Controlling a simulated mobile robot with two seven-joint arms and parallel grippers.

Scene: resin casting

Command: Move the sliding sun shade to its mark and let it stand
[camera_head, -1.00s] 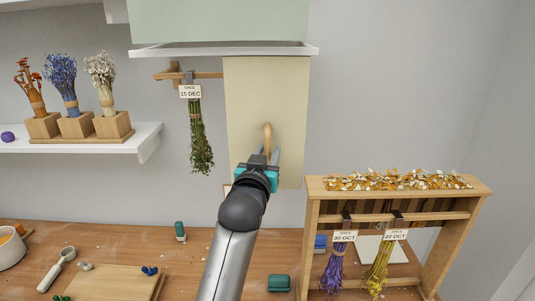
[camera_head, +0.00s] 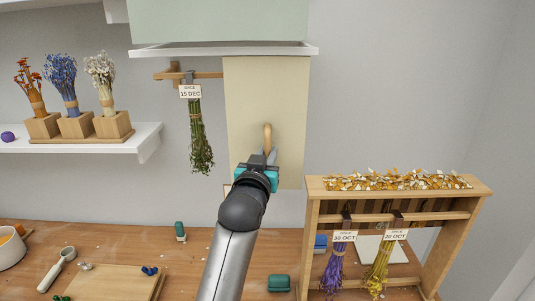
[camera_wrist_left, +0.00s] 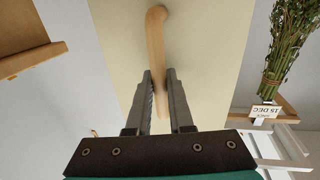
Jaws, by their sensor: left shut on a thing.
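The sun shade (camera_head: 260,95) is a flat pale yellow panel hanging upright under the white rail (camera_head: 220,49). Its wooden handle (camera_head: 267,132) sticks out from the lower middle. My left gripper (camera_head: 264,158) is shut on this handle. In the left wrist view, the two fingers (camera_wrist_left: 161,95) lie on both sides of the handle (camera_wrist_left: 156,45), with the panel (camera_wrist_left: 205,50) behind. The shade stands just right of a hanging green bunch (camera_head: 200,135) tagged 15 DEC. I cannot make out a mark for the shade. My right gripper is not in view.
A wooden rack (camera_head: 312,235) with two hanging bunches stands at the lower right, close to the shade's lower right corner. A white shelf (camera_head: 145,145) with dried flowers is at the left. The workbench (camera_head: 200,255) holds small tools and clips.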

